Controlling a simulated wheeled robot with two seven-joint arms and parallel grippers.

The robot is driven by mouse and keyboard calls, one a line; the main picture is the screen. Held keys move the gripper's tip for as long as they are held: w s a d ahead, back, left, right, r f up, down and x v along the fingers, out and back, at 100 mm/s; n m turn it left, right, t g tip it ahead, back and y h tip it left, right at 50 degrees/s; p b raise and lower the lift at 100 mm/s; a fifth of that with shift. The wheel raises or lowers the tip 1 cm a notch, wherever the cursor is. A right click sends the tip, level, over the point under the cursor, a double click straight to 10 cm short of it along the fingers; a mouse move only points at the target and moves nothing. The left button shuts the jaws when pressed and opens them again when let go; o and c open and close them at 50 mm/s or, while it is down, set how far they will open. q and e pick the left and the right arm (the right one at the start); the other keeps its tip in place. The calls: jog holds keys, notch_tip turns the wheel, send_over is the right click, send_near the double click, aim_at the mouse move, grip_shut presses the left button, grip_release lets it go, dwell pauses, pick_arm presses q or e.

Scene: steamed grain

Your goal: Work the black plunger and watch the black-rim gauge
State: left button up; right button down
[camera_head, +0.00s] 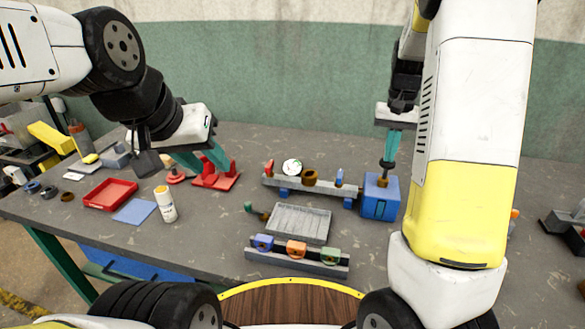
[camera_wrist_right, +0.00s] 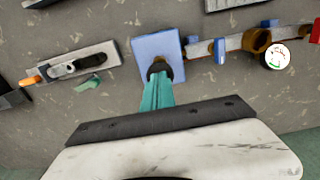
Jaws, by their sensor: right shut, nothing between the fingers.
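The black plunger (camera_head: 388,165) stands up from the top of a blue box (camera_head: 380,197) at the right of the bench. My right gripper (camera_head: 390,153) is shut and empty, its teal fingertips right over the plunger's top. In the right wrist view the fingertips (camera_wrist_right: 158,84) overlap the black plunger (camera_wrist_right: 157,66); I cannot tell whether they touch. A round white gauge (camera_head: 292,167) with a thin dark rim sits on a grey rail; its face shows in the wrist view (camera_wrist_right: 275,56), its needle too small to read. My left gripper (camera_head: 202,162) is open beside a red stand.
The red stand (camera_head: 214,181) is under my left gripper. The grey rail (camera_head: 318,188) also carries a brown ring (camera_head: 310,177). A grey tray (camera_head: 300,223), a row of coloured blocks (camera_head: 296,250), a white bottle (camera_head: 165,205) and a red tray (camera_head: 111,194) occupy the front.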

jog(key=shift+f, duration=1.35)
jog(key=shift+r, duration=3.85)
jog(key=shift+f+m, duration=0.5)
jog(key=shift+m, duration=0.5)
jog(key=shift+f+m, duration=0.5)
jog(key=shift+m, duration=0.5)
jog(key=shift+f+m, duration=0.5)
jog(key=shift+m, duration=0.5)
jog(key=shift+f, duration=2.35)
jog(key=shift+r, duration=3.85)
